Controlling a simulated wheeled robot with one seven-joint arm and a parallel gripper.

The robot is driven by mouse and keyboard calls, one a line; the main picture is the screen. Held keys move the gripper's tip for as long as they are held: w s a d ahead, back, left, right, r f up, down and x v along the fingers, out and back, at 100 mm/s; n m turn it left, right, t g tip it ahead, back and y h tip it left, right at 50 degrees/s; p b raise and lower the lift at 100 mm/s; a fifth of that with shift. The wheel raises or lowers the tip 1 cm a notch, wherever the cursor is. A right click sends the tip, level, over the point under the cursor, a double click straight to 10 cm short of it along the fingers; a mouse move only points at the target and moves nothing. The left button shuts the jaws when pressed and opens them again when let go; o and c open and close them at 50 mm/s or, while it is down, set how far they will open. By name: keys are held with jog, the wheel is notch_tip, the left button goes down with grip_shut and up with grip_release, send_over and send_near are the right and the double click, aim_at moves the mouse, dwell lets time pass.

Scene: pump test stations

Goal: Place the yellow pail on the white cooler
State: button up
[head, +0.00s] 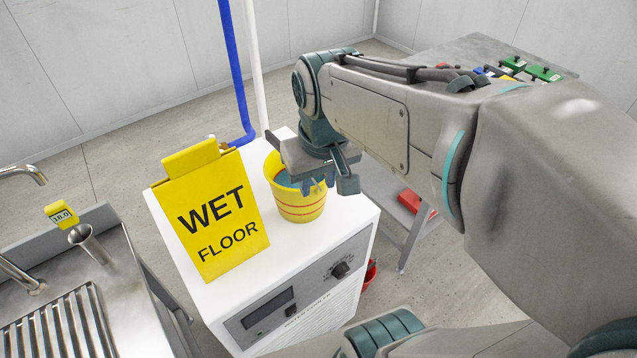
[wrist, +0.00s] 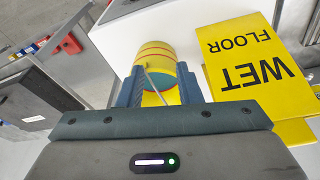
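The yellow pail (head: 299,203) has red bands and a blue-green inside. It stands upright on top of the white cooler (head: 196,286), a box with a display and a knob on its front. My gripper (head: 308,165) is over the pail and hides part of its rim. In the wrist view the pail (wrist: 158,55) shows just beyond my gripper (wrist: 160,88), whose two fingers are spread wide apart. A thin handle shows between the fingers. I see no clear grip of the fingers on the pail.
A yellow wet floor sign (head: 215,215) stands on the cooler close left of the pail. A steel sink (head: 120,300) is at the left. Blue and white pipes rise behind the cooler. A grey table (head: 470,52) with coloured items is at the back right.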

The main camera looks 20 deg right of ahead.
jog(key=shift+m+t, duration=0.3)
jog(key=shift+m, duration=0.1)
jog(key=s+f, duration=0.2)
jog(key=s, duration=0.1)
jog(key=s+f, duration=0.1)
jog(key=shift+s+d+f, duration=0.2)
jog(key=shift+d+f, duration=0.1)
jog(key=shift+d, duration=0.1)
dwell(0.5)
